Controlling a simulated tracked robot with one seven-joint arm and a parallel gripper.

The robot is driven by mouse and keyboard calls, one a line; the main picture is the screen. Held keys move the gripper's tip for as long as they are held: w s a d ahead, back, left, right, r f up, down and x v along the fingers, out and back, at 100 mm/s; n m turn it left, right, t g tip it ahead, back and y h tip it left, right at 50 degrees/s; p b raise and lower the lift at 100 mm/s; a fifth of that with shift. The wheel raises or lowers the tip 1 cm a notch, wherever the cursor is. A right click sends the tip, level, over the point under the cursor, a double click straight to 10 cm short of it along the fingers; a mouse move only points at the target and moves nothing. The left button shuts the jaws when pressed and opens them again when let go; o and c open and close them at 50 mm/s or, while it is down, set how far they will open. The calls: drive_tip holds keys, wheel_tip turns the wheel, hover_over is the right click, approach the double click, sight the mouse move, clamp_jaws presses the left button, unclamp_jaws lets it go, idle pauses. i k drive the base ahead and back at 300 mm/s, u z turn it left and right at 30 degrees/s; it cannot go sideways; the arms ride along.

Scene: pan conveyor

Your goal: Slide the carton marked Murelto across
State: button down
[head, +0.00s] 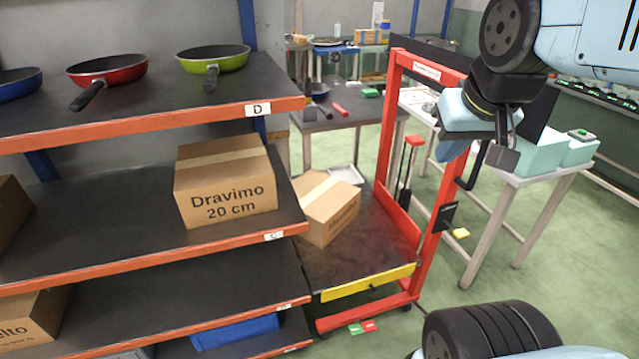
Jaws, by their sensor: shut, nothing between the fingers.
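A brown carton (30,318) on the lower shelf at the far left shows the letters "elto"; the rest of its marking is cut off by the picture edge. A carton marked "Dravimo 20 cm" (226,183) stands on the shelf above, near its right end. Another carton (327,208) sits at an angle on the dark platform of a red lift frame; its print is too small to read. My gripper (499,156) is at the upper right, shut and empty, pointing down and well apart from all the cartons.
The orange-edged rack's top shelf (190,119) holds several pans. The red lift frame (388,120) has a platform with a yellow front edge (368,282), close to the rack's right end. A blue bin (234,332) is low down. A white table (515,178) stands behind my gripper. Green floor lies open at right.

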sight(329, 204)
drive_tip(key=i, duration=0.8)
drive_tip(key=u, duration=0.2)
drive_tip(key=k, duration=0.8)
drive_tip(key=z, duration=0.2)
drive_tip(key=i, duration=0.8)
drive_tip(key=u, duration=0.05)
